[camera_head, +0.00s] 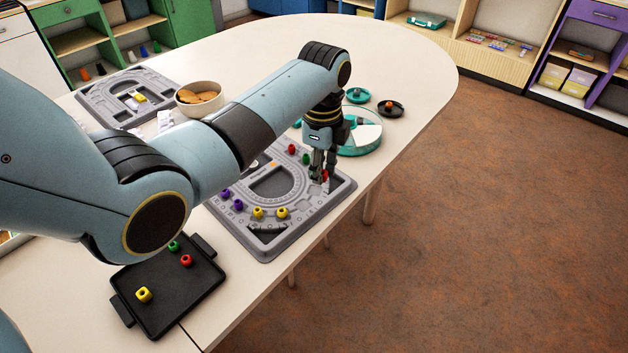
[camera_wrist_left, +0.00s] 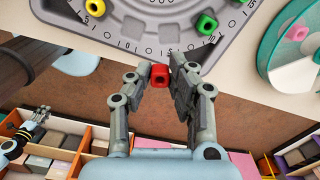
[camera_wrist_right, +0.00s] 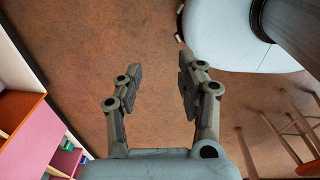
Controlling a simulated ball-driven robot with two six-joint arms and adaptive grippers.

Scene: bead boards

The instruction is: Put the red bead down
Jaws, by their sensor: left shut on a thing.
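My left gripper (camera_head: 322,175) is shut on a red bead (camera_wrist_left: 160,75), which sits between its fingertips in the left wrist view. In the head view the bead (camera_head: 325,175) shows by the fingertips, over the right end of the grey bead board (camera_head: 270,246). Whether it touches the board I cannot tell. Another red bead (camera_head: 291,149) and a green bead (camera_head: 306,158) lie on the board's far side. Yellow beads (camera_head: 282,213) and purple beads (camera_head: 237,205) lie on its near side. My right gripper (camera_wrist_right: 158,68) is open and empty above the floor.
A black tray (camera_head: 205,290) with a yellow, a red and a green bead lies at the near left. A round teal-rimmed dish (camera_head: 372,147) stands right behind the board. A bowl (camera_head: 208,108) and a second board (camera_head: 92,108) are farther back. The table edge runs close by the board.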

